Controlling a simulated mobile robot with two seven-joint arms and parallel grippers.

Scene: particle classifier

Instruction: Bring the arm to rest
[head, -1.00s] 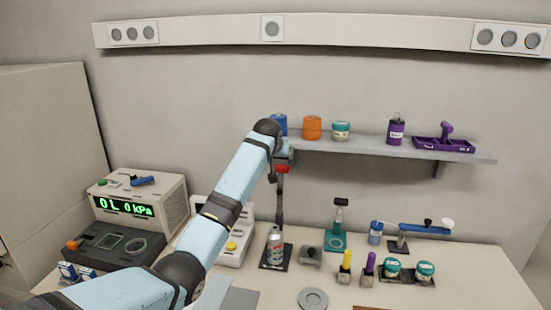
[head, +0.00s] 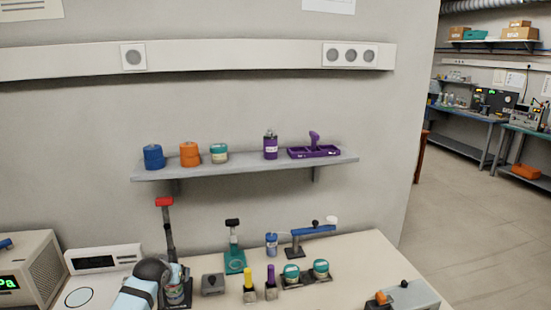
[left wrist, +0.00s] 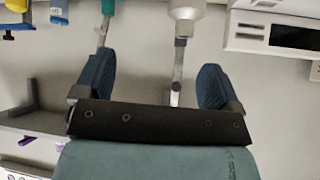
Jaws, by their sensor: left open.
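My left arm (head: 138,293) shows at the bottom left of the head view, light blue with a dark joint, in front of the bench. My right gripper is in neither view.
The wall shelf (head: 250,170) carries blue, orange, teal and purple items. The bench holds a white instrument (head: 102,262), a teal stand (head: 235,262), yellow and purple bottles, and teal-lidded jars (head: 320,268). Open floor (head: 475,220) lies at the right.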

